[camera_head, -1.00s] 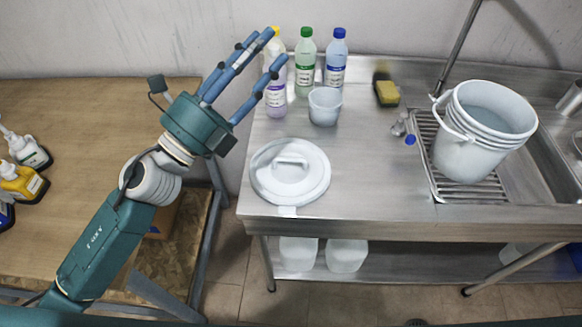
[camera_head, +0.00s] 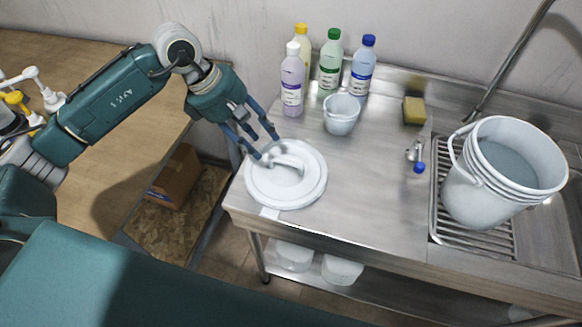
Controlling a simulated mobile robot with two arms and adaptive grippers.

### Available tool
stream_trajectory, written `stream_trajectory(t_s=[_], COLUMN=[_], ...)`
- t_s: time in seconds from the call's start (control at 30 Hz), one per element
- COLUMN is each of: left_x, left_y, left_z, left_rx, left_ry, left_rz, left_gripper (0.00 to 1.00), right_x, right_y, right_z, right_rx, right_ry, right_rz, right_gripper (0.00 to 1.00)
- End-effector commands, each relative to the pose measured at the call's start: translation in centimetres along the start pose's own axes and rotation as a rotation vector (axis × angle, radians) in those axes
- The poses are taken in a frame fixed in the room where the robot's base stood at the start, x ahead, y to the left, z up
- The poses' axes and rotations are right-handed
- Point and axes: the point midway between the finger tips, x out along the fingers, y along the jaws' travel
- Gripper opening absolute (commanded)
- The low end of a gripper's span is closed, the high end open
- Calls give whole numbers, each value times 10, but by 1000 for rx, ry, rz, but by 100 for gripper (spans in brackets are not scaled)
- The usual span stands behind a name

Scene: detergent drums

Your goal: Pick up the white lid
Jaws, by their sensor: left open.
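The white lid (camera_head: 286,188) is round with a raised bar handle on top. It lies flat on the left end of the steel counter. My left gripper (camera_head: 267,147) is open, with its blue fingers pointing down at the far left part of the lid, close to the handle. I cannot tell whether the fingertips touch the lid. Nothing shows between the fingers. My right gripper is not in view.
Several bottles (camera_head: 330,63) and a small white tub (camera_head: 341,114) stand behind the lid. A yellow sponge (camera_head: 413,111) lies at the back. A white bucket (camera_head: 500,172) stands on the rack at right. A wooden table (camera_head: 95,75) is at left, with a gap between.

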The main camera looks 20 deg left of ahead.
Motion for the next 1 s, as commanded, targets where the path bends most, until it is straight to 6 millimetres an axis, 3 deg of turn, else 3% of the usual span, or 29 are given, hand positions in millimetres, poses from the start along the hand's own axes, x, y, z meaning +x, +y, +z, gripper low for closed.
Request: stream_trajectory(t_s=[0.1,0.2,0.53,0.87,1.0], left_x=[15,22,64,75,75], left_y=[0,0,-1,0,0], left_z=[2,2,1,-1,-1], left_rx=[-1,0,-2,1,1], left_ry=[-3,-4,-6,-5,-5], left_rz=[0,-1,-2,2,2], left_gripper=[41,41,41,41,17], right_x=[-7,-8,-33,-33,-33], right_y=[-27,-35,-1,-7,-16], right_z=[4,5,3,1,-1], right_rx=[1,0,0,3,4], right_ry=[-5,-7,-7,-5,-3], right_rz=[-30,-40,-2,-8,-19], right_gripper=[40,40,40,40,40])
